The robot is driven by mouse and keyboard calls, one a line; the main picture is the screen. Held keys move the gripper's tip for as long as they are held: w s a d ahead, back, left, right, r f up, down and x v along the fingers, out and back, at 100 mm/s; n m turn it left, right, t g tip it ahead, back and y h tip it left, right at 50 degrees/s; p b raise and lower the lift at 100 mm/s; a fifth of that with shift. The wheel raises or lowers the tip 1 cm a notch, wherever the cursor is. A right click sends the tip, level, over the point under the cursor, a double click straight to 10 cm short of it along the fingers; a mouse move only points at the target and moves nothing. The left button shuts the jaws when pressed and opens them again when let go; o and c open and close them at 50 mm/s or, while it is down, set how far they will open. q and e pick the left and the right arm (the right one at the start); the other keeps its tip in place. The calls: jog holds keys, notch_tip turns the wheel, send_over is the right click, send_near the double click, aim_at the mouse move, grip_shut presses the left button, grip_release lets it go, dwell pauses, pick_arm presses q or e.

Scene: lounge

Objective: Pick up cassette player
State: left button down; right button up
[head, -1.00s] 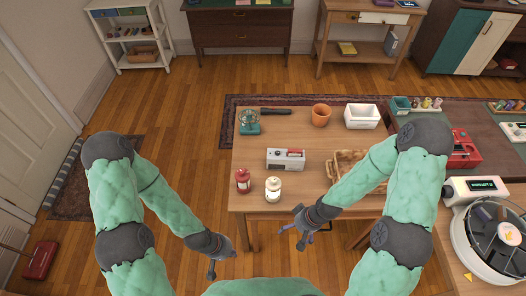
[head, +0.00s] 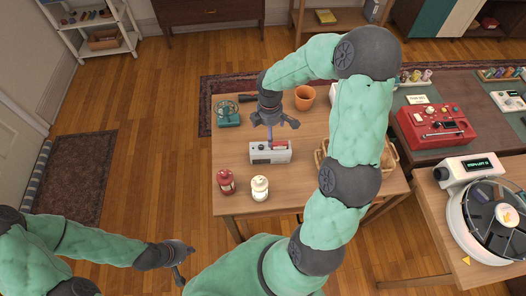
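The cassette player (head: 262,156), a small light grey box with a dark knob and a red part on top, lies on the wooden table (head: 235,188). My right gripper (head: 274,127) is above the cassette player, with its fingers spread and pointing down towards its top. The fingers hide a little of the player's back edge, and I cannot tell whether they touch it. My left gripper (head: 187,264) is open and empty, low at the front left, away from the table.
A red lantern (head: 226,182) and a cream lantern (head: 260,188) stand in front of the player. A green fan (head: 228,115) and a terracotta pot (head: 305,97) stand behind. A wicker basket (head: 389,158) is right, partly behind my arm. A red device (head: 437,126) sits on the right-hand table.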

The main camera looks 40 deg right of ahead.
aim_at(270, 153)
notch_tip(270, 153, down, 5)
jog(key=shift+r+b, duration=0.2)
jog(key=shift+b, duration=0.5)
jog(key=f+b, duration=0.1)
jog(key=f, duration=0.1)
jog(key=f+b, duration=0.1)
jog(key=f, duration=0.2)
jog(key=shift+s+d, duration=0.2)
jog(key=c, duration=1.6)
